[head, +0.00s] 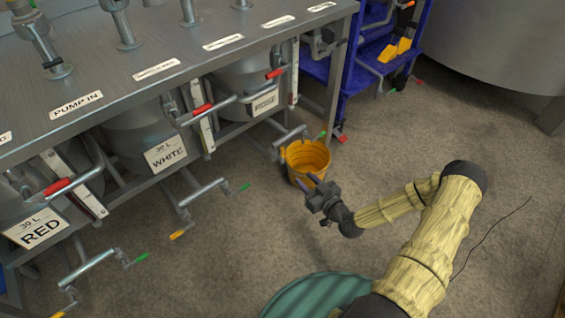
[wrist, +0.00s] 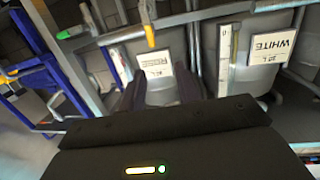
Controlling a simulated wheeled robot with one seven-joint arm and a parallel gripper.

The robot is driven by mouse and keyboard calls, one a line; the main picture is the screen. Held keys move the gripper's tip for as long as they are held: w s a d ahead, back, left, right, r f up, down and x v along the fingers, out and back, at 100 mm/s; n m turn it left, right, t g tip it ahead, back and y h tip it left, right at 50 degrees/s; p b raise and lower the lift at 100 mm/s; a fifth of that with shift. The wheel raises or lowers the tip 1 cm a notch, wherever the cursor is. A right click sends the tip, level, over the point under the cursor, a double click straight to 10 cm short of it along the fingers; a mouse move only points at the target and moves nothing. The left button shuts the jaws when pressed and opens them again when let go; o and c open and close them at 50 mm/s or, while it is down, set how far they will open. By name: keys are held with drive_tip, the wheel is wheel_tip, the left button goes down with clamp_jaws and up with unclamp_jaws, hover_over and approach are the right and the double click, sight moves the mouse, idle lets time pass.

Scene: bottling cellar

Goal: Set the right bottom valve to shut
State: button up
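The bottom outlet pipe of the right tank (head: 290,136) sticks out low under the bench, with a green-tipped handle (head: 321,135) at its outer end. A yellow handle (head: 283,155) hangs below it, beside the bucket. My gripper (head: 310,181) is in front of the bucket, apart from the handles, with its two dark fingers spread and nothing between them. In the wrist view, my gripper (wrist: 161,90) points toward the right tank's label (wrist: 155,65). A yellow handle (wrist: 150,36) hangs from a pipe ahead of the fingers. The valve's setting is hard to tell.
An orange bucket (head: 308,161) stands below the right outlet. The WHITE tank's outlet pipe (head: 203,192) and the RED tank's outlet pipe (head: 88,267) jut out to the left. A blue rack (head: 350,80) stands behind. The floor (head: 230,245) before the tanks is mostly clear.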

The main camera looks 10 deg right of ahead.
sight(282, 155)
drive_tip(key=shift+w+d+f+m+t+b, duration=0.15)
drive_tip(key=shift+d+f+m+t+b, duration=0.25)
drive_tip(key=shift+f+t, duration=0.4)
drive_tip(key=shift+w, duration=0.15)
drive_tip(key=b+x, duration=0.2)
drive_tip(key=x, duration=0.3)
drive_tip(key=b+x, duration=0.3)
drive_tip(key=x, duration=0.3)
drive_tip(key=b+x, duration=0.2)
drive_tip(key=x, duration=0.3)
drive_tip(key=shift+w+f+b, duration=0.25)
drive_tip(key=shift+w+b, duration=0.05)
drive_tip(key=shift+b, duration=0.1)
drive_tip(key=shift+w+a+r, duration=0.1)
drive_tip(key=shift+w+a, duration=0.1)
drive_tip(key=shift+w, duration=0.05)
clamp_jaws()
